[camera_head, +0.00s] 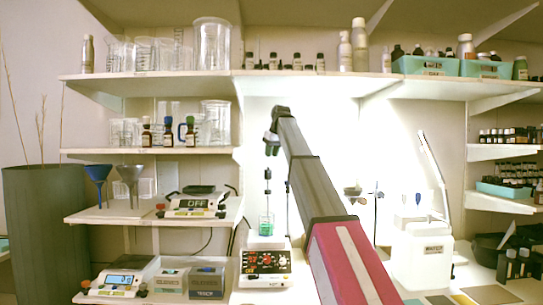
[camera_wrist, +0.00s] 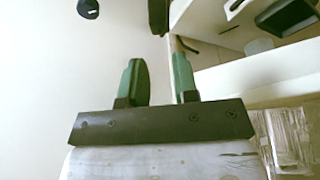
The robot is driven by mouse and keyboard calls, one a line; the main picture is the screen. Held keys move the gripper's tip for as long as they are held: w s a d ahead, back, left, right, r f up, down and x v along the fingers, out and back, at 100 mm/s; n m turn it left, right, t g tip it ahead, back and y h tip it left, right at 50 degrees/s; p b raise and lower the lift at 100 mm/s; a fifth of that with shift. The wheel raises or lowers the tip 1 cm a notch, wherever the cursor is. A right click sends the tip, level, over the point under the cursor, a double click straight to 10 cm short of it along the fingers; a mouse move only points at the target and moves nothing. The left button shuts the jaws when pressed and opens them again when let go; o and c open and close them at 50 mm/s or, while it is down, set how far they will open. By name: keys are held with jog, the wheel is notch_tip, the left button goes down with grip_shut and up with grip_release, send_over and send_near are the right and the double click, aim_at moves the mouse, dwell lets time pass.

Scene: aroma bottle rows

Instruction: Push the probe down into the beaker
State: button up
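The probe (camera_head: 268,174) is a thin dark upright rod with a black top, above the beaker in the head view. The beaker (camera_head: 266,224) is small and clear with teal liquid and stands on a white device with a dark control panel (camera_head: 265,262). I cannot tell how far the probe's lower end reaches into it. My gripper (camera_head: 271,142) is above the probe, apart from it. In the wrist view my gripper (camera_wrist: 159,62) has its two green fingers apart with nothing between them. A black piece at the top of that view (camera_wrist: 158,15) cannot be identified surely.
Shelves with glassware (camera_head: 212,45) and bottles stand behind and above. A scale (camera_head: 195,204) is left of the beaker. A white machine (camera_head: 420,250) and a thin stand (camera_head: 376,215) are at right. Clear glass (camera_wrist: 285,135) shows beside my gripper in the wrist view.

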aim_at(268, 171)
jog(key=shift+a+r+m, duration=0.2)
jog(key=shift+r+m, duration=0.1)
jog(key=shift+m, duration=0.1)
grip_shut()
jog(key=f+m, duration=0.2)
jog(key=w+a+f+m+h, duration=0.1)
jog(key=f+m, duration=0.1)
jog(key=w+f+m+h, duration=0.1)
jog(key=m, duration=0.1)
jog(key=shift+a+f, duration=0.15)
jog(key=shift+f, duration=0.25)
jog(key=shift+f, duration=0.1)
jog(key=shift+f, duration=2.6)
